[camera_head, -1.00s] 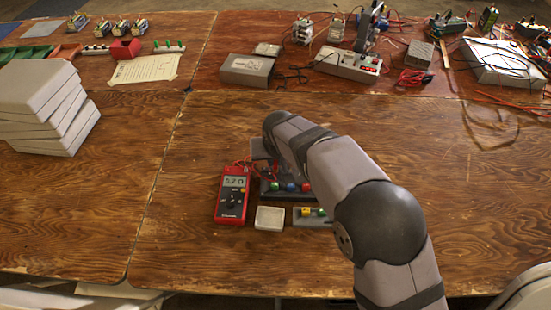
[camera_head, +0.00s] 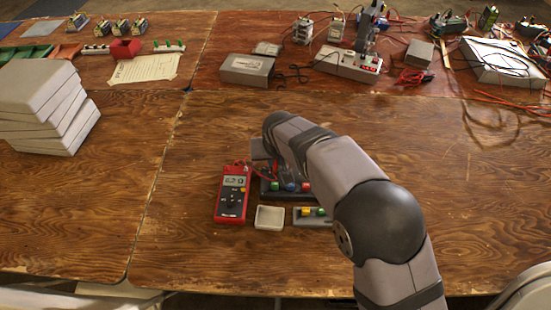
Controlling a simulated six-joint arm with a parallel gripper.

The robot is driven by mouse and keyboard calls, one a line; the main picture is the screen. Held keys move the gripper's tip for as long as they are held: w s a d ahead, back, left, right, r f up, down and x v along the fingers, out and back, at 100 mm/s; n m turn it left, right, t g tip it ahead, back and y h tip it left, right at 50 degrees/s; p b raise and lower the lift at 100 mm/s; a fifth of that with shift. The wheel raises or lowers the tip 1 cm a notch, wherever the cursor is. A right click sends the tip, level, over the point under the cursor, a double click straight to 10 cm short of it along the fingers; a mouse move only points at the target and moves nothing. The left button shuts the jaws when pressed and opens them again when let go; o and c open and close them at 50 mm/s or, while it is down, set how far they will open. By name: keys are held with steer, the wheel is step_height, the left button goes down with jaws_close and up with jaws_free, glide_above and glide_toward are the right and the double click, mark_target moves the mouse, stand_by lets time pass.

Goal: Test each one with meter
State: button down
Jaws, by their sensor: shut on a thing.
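A red multimeter (camera_head: 232,196) lies on the wooden table with its display lit; the digits are too small to read surely. Red leads run from its top toward my gripper (camera_head: 270,172), which is mostly hidden behind my arm. A small white tray (camera_head: 269,217) stands between meter and grey rack. What my gripper holds cannot be made out.
A stack of grey boxes (camera_head: 45,105) stands at the left. A paper sheet (camera_head: 146,69), a red bin (camera_head: 125,49) and small parts line the back left. A power strip (camera_head: 348,65), wires and devices crowd the back right.

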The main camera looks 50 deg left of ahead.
steer(key=shift+f, duration=0.15)
steer(key=c, duration=1.4)
jaws_free()
steer(key=shift+o, duration=0.2)
steer(key=shift+r+p, duration=2.75)
steer(key=shift+r, duration=1.05)
